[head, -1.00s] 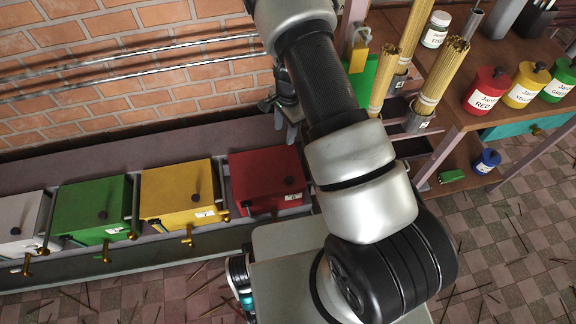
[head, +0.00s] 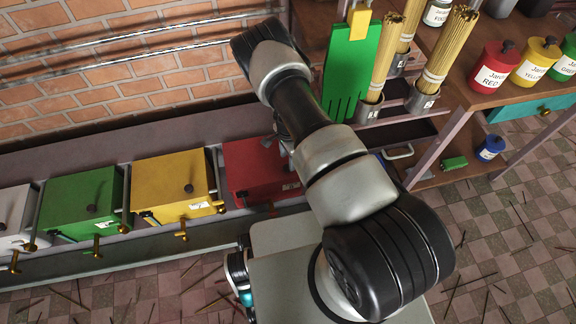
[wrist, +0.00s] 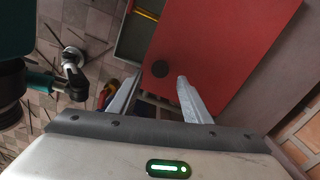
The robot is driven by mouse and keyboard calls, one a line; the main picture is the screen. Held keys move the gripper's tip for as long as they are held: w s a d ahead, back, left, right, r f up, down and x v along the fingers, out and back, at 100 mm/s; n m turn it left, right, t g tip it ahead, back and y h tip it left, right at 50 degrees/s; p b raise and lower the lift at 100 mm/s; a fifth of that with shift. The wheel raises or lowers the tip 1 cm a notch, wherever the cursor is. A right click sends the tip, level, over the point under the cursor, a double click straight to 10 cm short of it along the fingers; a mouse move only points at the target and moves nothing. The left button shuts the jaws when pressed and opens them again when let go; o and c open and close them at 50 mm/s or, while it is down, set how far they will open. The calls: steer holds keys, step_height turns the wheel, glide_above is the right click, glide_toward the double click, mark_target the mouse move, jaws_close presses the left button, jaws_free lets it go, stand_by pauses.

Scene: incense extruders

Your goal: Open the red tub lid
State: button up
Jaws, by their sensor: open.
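The red tub (head: 245,172) is the rightmost of the tubs on the bench. Its flat red lid looks closed, and my arm covers its right part in the head view. In the wrist view the red lid (wrist: 215,50) fills the upper right, with a round black knob (wrist: 160,68) near its edge. My gripper (wrist: 159,80) is open and empty. In the head view my gripper is mostly hidden behind my arm.
Yellow (head: 172,183), green (head: 82,203) and white (head: 12,215) tubs stand left of the red one. A brick wall (head: 110,75) rises behind. A shelf unit at right holds incense bundles (head: 447,45) and jars. Thin sticks litter the tiled floor.

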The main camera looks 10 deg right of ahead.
steer(key=shift+f+b, duration=0.4)
steer(key=shift+f, duration=1.55)
